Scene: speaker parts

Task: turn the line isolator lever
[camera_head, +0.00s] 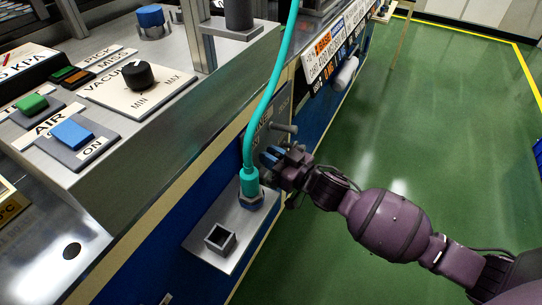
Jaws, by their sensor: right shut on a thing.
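The line isolator lever (283,128) seems to be the grey bar that sticks out from the dark label plate (262,122) on the side of the blue and steel bench. My right gripper (277,160) is at the plate, just below the bar and beside the teal hose. It is shut, and its fingers hide most of what they hold. Small blue parts show at its fingertips. My left gripper is not in view.
A teal hose (268,90) runs down to a fitting (250,185) on a steel bracket (208,255), close to my right gripper. A vacuum knob (139,74) and a blue air switch (72,134) sit on the bench top. Green floor to the right is clear.

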